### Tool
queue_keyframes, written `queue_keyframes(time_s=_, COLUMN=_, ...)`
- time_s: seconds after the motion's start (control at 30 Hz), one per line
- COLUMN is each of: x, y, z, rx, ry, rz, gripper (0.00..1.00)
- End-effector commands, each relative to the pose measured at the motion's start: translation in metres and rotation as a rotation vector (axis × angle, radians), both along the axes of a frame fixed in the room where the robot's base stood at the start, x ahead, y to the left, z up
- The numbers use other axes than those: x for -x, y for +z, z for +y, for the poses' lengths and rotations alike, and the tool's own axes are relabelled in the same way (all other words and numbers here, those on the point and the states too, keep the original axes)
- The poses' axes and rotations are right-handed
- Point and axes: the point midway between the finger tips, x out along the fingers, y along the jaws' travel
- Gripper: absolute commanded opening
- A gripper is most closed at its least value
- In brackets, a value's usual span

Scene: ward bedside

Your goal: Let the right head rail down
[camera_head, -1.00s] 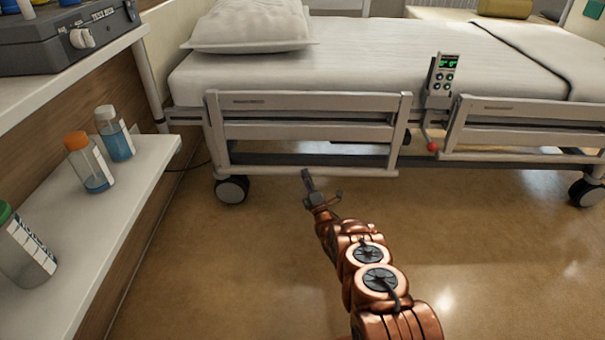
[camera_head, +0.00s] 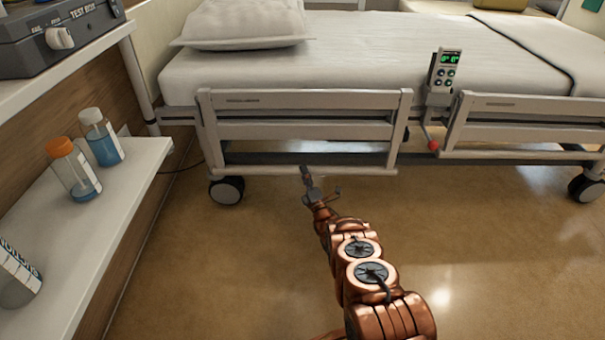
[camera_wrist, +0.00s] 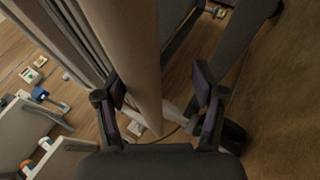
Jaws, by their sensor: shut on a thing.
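The head rail (camera_head: 302,131) is the pale panel on the near side of the bed, beside the pillow. Its top edge is about level with the mattress edge in the head view, and its lower bar (camera_head: 353,171) runs low, near the wheel height. My gripper (camera_head: 305,170) is at this lower bar, left of its middle. In the wrist view, the fingers of my gripper (camera_wrist: 158,88) are on both sides of a pale bar (camera_wrist: 130,60), shut on it. The finger contact is partly hidden in the head view.
A foot rail (camera_head: 530,125) is at right, with a control panel (camera_head: 445,72) and red knob (camera_head: 433,145) between the rails. A shelf (camera_head: 120,190) with bottles stands at left, below a grey test box (camera_head: 75,35). The floor before the bed is clear.

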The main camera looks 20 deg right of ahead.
Motion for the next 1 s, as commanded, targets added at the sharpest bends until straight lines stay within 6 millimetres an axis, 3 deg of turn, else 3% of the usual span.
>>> queue_keyframes(time_s=1.0, x=0.0055, y=-0.0016, z=0.0049, rx=0.0, ry=0.009, rz=-0.004, gripper=0.6)
